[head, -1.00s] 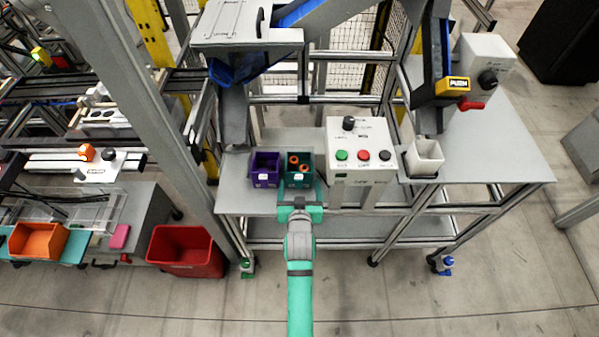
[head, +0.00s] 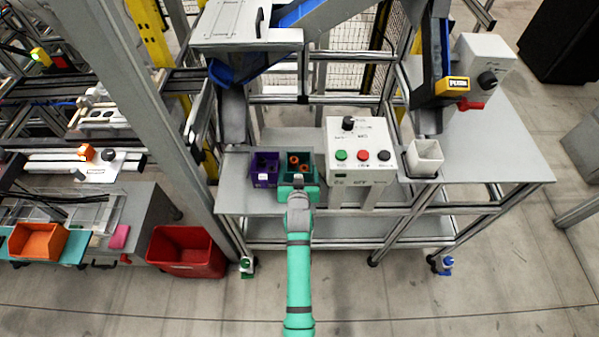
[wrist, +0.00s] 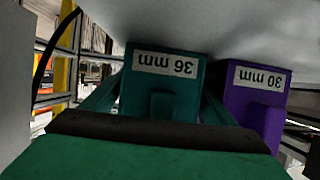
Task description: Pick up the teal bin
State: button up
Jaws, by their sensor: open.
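The teal bin (head: 311,173) stands on the grey shelf, with orange ring-shaped parts inside it. In the wrist view its front (wrist: 140,88) shows upside down, with a white "36 mm" label and a protruding tab. My gripper (head: 298,184) is at the bin's near side in the head view. In the wrist view its teal fingers (wrist: 160,98) are open, one at each side of the bin. Whether they touch its walls cannot be told. The dark palm edge hides the lower part of the wrist view.
A purple bin (head: 265,179), labelled "30 mm", stands close on the left of the teal bin in the head view. A button box (head: 370,135) stands close on the right. A grey chute (head: 233,115) comes down behind the purple bin. A red crate (head: 190,268) is on the floor.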

jog(key=c, duration=0.9)
jog(key=shift+r, duration=0.1)
